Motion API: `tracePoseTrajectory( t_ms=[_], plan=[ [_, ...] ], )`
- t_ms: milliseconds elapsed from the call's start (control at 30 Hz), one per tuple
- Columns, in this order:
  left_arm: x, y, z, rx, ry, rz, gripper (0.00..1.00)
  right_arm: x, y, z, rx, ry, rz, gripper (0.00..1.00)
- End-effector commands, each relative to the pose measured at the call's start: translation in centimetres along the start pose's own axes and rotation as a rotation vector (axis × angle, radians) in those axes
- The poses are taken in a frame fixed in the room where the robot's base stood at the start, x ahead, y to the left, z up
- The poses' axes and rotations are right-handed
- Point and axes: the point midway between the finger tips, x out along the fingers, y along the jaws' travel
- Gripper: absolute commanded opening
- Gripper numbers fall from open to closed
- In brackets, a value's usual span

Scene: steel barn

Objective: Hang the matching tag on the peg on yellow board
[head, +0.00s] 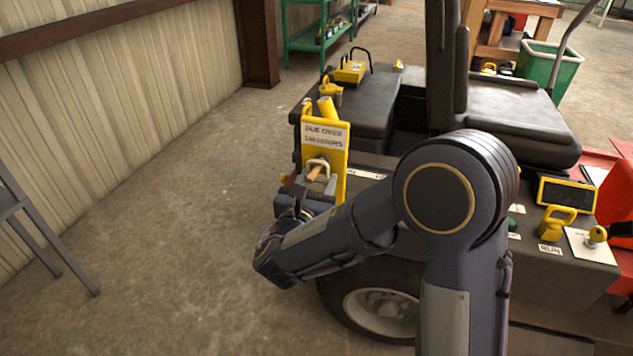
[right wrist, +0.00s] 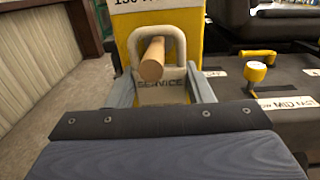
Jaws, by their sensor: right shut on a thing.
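The yellow board (head: 339,162) stands upright at the left end of the dark vehicle, with a white printed label (head: 324,136) on its upper part. A wooden peg (head: 315,173) sticks out of the board below the label. My right gripper (right wrist: 164,98) is shut on a pale grey tag (right wrist: 176,95) marked "SERVICE", in front of the board. In the right wrist view the tag's loop frames the peg (right wrist: 152,63), and the peg's round end points toward the camera. I cannot tell whether the loop rests on the peg. My left gripper is not in view.
Yellow padlock-like pieces (head: 330,92) and a yellow box (head: 350,72) sit on the vehicle's dark top behind the board. A black seat (head: 510,105) and a yellow-framed screen (head: 567,194) are to the right. Open floor (head: 180,230) lies to the left.

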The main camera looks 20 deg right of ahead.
Motion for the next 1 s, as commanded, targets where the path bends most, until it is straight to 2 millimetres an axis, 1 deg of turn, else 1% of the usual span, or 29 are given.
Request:
tracePoseTrajectory(
  t_ms=[300,333,500,667,700,833,1000],
  plan=[
    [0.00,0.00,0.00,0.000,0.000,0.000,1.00,-0.01,0.00,0.02,0.000,0.000,0.000,0.25],
    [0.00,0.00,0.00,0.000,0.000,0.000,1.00,-0.01,0.00,0.02,0.000,0.000,0.000,0.51],
    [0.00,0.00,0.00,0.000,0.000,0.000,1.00,-0.01,-0.01,0.02,0.000,0.000,0.000,0.72],
    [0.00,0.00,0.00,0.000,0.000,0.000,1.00,-0.01,-0.01,0.02,0.000,0.000,0.000,0.72],
    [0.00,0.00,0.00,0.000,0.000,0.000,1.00,-0.01,-0.01,0.01,0.000,0.000,0.000,0.73],
    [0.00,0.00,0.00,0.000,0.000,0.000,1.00,-0.01,-0.01,0.00,0.000,0.000,0.000,0.90],
    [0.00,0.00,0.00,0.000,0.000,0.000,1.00,-0.01,-0.01,0.01,0.000,0.000,0.000,0.90]
  ],
)
